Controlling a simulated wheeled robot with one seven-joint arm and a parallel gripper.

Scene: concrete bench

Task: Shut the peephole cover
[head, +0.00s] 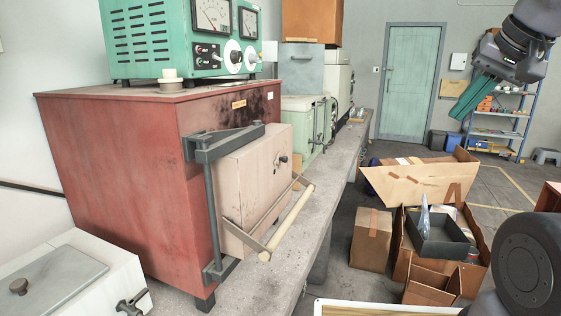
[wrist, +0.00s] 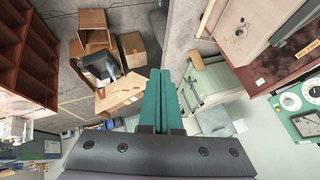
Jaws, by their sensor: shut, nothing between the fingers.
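A red kiln (head: 120,150) with a pale square door (head: 252,180) stands on the bench at left. A small dark fitting (head: 283,158) sits on the door's face, where the peephole cover seems to be. It is too small to tell whether the cover is open or shut. In the wrist view the pale door (wrist: 232,20) is at upper right, with a small dark spot (wrist: 240,33) on it. My gripper (head: 462,112) is raised at the upper right, far from the door. Its teal fingers (wrist: 160,72) are together and empty.
A bar handle (head: 290,222) juts from the door's front. A green meter box (head: 180,38) sits on the kiln. A pale lidded box (head: 75,285) is at lower left. Cardboard boxes (head: 372,240) fill the floor right of the bench (head: 318,190). Shelves (head: 495,125) stand behind my gripper.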

